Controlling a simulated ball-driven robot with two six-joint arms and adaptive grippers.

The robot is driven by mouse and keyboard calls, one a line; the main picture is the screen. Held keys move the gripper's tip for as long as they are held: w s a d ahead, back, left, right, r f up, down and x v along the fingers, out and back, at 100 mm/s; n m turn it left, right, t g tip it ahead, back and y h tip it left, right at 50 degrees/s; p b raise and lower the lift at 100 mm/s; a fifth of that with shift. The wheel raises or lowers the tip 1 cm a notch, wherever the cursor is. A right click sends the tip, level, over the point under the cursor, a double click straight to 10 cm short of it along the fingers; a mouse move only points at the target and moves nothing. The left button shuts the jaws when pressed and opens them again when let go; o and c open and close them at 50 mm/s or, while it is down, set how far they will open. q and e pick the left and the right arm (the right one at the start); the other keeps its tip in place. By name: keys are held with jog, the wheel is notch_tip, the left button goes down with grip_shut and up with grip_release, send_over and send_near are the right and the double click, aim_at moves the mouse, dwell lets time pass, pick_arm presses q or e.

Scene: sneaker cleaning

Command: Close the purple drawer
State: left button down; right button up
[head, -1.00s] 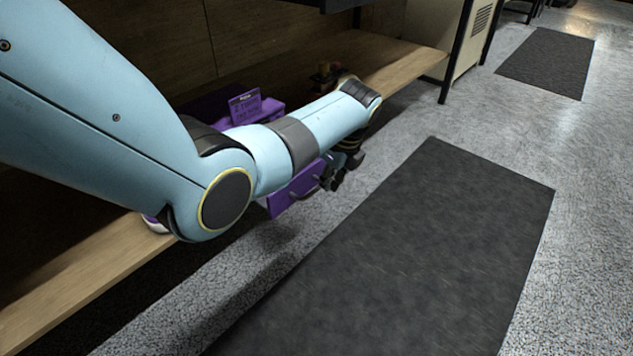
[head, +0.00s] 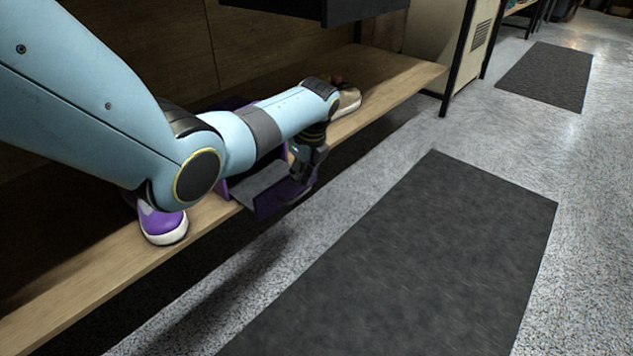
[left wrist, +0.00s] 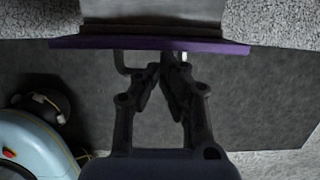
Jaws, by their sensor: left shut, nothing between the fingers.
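The purple drawer (head: 268,201) stands pulled out from the purple box (head: 232,103) on the low wooden shelf, its grey inside partly showing. My left arm hides much of the box. My left gripper (head: 304,172) points down at the drawer's front. In the left wrist view the drawer's purple front edge (left wrist: 220,47) runs across the top, with a metal handle (left wrist: 121,64) on its outer side. My left gripper (left wrist: 166,62) is shut and empty, its tips at the handle; whether they touch it I cannot tell. My right gripper is not in view.
A purple and white sneaker (head: 164,226) stands on the wooden shelf (head: 95,262), left of the drawer. A brown and white shoe (head: 348,100) stands beyond my wrist. A dark panel (head: 300,12) hangs above. Dark mats (head: 420,260) lie on open speckled floor.

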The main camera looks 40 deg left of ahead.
pick_arm(q)
jog(key=a, duration=0.6)
jog(key=shift+w+a, duration=0.1)
jog(key=shift+w, duration=0.15)
jog(key=shift+a+b, duration=0.3)
jog(key=shift+a, duration=0.1)
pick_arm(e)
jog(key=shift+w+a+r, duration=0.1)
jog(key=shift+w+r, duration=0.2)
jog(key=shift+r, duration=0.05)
